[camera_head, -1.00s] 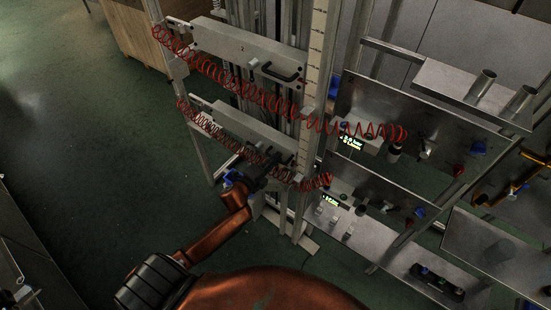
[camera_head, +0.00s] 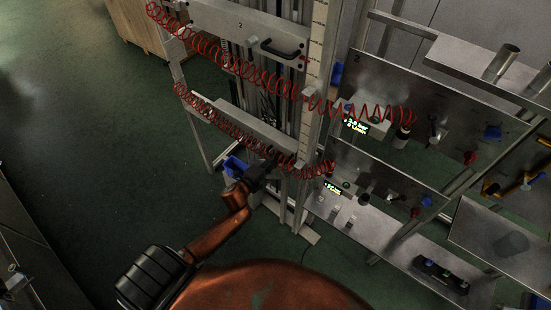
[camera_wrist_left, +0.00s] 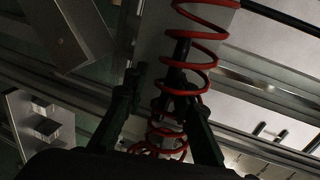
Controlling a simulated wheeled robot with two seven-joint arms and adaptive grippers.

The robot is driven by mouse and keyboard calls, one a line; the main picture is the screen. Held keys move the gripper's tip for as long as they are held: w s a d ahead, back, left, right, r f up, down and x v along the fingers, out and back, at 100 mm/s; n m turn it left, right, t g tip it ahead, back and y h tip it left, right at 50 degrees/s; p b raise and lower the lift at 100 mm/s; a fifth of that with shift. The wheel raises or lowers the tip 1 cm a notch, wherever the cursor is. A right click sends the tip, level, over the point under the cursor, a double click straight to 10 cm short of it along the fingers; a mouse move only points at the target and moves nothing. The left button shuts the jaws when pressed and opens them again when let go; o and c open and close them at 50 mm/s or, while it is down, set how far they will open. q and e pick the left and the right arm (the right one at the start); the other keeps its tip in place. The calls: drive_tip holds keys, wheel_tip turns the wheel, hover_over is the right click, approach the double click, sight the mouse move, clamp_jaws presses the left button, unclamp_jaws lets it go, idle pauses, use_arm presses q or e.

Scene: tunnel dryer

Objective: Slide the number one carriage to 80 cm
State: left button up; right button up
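The number one carriage (camera_head: 253,124) is the lower grey block on the upright frame, under the carriage marked 2 (camera_head: 225,22). My left gripper (camera_head: 270,170) is at its front, over the handle, which is mostly hidden in the head view. In the left wrist view, my left gripper's dark fingers (camera_wrist_left: 162,98) stand either side of a dark bar (camera_wrist_left: 182,52). They appear shut on the handle; contact is partly hidden by a red coil. The pale scale (camera_head: 317,45) runs up the post right of the carriages; its numbers are too small to read. My right gripper is not in view.
Red coiled hoses (camera_head: 260,80) hang across both carriages, one close to my left gripper. Panels with knobs and a lit display (camera_head: 355,126) stand on the right. A blue bin (camera_head: 234,166) is beside the gripper. Green floor (camera_head: 90,130) on the left is clear.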

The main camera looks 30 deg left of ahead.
use_arm(q)
drive_tip(key=shift+r, duration=0.25)
drive_tip(key=v, duration=1.2)
drive_tip(key=shift+f, duration=0.2)
drive_tip(key=shift+a, duration=0.1)
